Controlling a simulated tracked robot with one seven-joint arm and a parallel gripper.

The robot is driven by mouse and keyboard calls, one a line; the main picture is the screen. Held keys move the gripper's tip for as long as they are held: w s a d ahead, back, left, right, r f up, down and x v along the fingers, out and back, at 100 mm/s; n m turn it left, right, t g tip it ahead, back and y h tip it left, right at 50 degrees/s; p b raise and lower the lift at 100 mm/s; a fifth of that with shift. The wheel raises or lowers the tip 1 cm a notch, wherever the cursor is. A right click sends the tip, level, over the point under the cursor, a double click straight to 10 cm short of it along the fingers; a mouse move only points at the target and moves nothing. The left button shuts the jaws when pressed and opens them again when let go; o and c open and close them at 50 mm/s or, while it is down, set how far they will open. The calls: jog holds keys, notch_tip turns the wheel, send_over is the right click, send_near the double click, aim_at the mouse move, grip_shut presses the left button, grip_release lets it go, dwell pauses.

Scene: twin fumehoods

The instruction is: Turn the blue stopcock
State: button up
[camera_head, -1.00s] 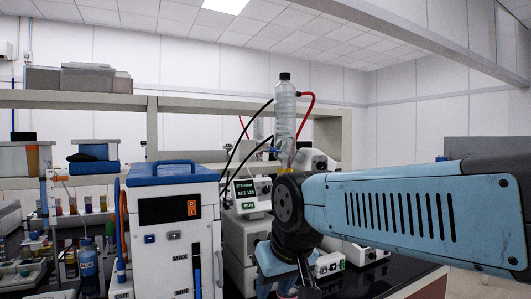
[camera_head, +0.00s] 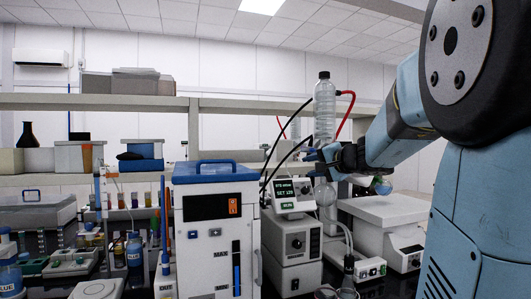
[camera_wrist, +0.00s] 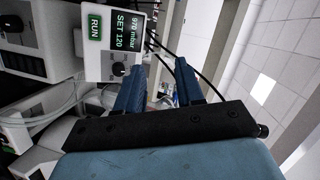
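A clear glass condenser column (camera_head: 324,105) with a black cap stands upright behind the white instruments in the head view. A small blue piece, probably the blue stopcock (camera_head: 311,151), shows at the column's lower left side, close to my blue fingertips and hard to tell from them. My gripper (camera_head: 322,155) reaches in from the right, level with the column's lower end. In the wrist view my gripper (camera_wrist: 160,68) has its two blue fingers apart, with glassware partly visible between them. I cannot tell whether a finger touches the stopcock.
Black hoses and a red hose (camera_head: 346,110) run near the column. A white chiller with blue top (camera_head: 213,230) stands at left.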

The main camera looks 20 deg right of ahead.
aim_at(313, 150)
jog(key=w+d+r+m+t+h, duration=0.1)
jog(key=w+d+r+m+h, duration=0.1)
jog(key=d, duration=0.4)
jog(key=w+d+r+m+t+h, duration=0.1)
jog(key=w+d+m+t, duration=0.1)
jog(key=d, duration=0.3)
jog(key=w, duration=1.3)
jog(key=shift+a+r, duration=0.15)
jog(key=shift+a, duration=0.1)
grip_shut()
